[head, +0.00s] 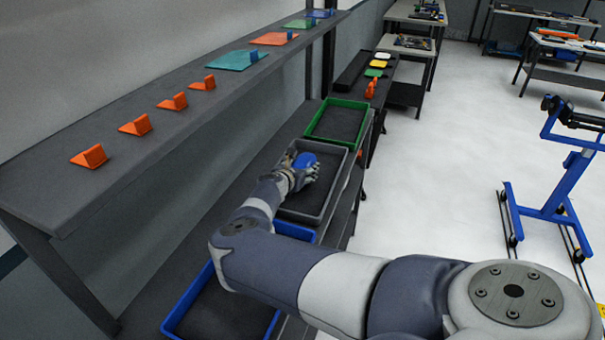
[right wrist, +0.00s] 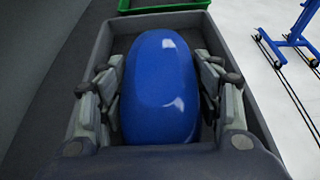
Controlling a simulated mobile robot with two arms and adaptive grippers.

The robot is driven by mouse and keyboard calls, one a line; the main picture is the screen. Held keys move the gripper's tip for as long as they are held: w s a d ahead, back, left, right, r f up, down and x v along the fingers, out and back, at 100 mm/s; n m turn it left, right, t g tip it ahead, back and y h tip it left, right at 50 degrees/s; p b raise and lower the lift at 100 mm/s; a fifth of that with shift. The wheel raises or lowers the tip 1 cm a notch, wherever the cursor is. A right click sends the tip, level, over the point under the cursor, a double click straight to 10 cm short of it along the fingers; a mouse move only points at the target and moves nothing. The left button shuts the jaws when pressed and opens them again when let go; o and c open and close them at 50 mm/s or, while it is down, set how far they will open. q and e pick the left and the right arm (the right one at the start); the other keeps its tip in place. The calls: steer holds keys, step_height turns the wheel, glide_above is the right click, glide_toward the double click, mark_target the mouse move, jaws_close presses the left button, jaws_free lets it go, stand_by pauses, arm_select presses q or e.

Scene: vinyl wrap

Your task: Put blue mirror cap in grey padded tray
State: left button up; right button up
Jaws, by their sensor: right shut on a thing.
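The blue mirror cap (head: 304,160) is a smooth, glossy rounded shell. It lies between the two fingers of my right gripper (head: 303,174), which is shut on it. In the right wrist view the cap (right wrist: 160,88) fills the space between the fingers of the gripper (right wrist: 160,95). The grey padded tray (head: 327,208) is below and around the cap in both views; its rim (right wrist: 228,32) frames the cap in the right wrist view. I cannot tell whether the cap touches the tray floor. My left gripper is not in view.
A green-rimmed tray (head: 364,107) stands just beyond the grey tray, and a blue-rimmed tray (head: 176,313) stands nearer. An upper shelf (head: 125,170) with orange wedges (head: 136,125) runs along the left. A blue wheeled stand (head: 555,205) is on the open floor at right.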

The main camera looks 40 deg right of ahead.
step_height(320, 180, down, 2)
steer(key=shift+f, duration=0.4)
steer(key=shift+d+f, duration=0.1)
steer(key=shift+f, duration=0.05)
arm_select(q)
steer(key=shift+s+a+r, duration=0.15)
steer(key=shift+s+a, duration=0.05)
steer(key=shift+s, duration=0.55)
arm_select(e)
steer(key=shift+f, duration=0.25)
steer(key=o, duration=1.2)
steer(key=shift+c, duration=0.2)
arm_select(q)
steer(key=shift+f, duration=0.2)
arm_select(e)
steer(key=shift+r, duration=0.15)
